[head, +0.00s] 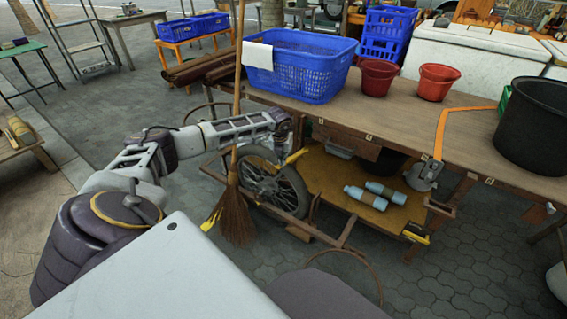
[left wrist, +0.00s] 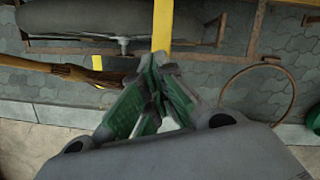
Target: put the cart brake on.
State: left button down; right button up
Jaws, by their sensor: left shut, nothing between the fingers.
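The cart (head: 340,121) has a wooden top and a spoked wheel (head: 272,187) under its left part. A yellow bar (head: 297,156), which looks like the brake lever, slants up beside the wheel, close to my left gripper (head: 284,150). In the left wrist view the yellow bar (left wrist: 162,25) runs down from the top edge to the fingertips. My left gripper (left wrist: 158,65) is shut and empty, with its green-padded fingers meeting at the bar's near end. I cannot tell whether they touch it. My right gripper is not in view.
A broom (head: 236,210) stands upright left of the wheel. A blue basket (head: 305,75), red buckets (head: 437,82) and a black tub (head: 535,130) stand on the cart top. Blue-grey bottles (head: 366,197) lie on the lower shelf. The paving in front is mostly clear.

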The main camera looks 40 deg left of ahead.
pick_arm(q)
jog(key=shift+f+b, duration=1.2)
jog(key=shift+f, duration=1.05)
jog(key=shift+r, duration=0.1)
jog(key=shift+s+d+r+p, duration=0.15)
jog(key=shift+s+p, duration=0.2)
jog(key=shift+p, duration=0.15)
jog(key=shift+s+d+r+p, duration=0.15)
jog(key=shift+s+p, duration=0.2)
jog(key=shift+p, duration=0.1)
jog(key=shift+s+d+r+p, duration=0.2)
jog(key=shift+s+d+p, duration=0.15)
jog(key=shift+s+p, duration=0.3)
jog(key=v, duration=1.2)
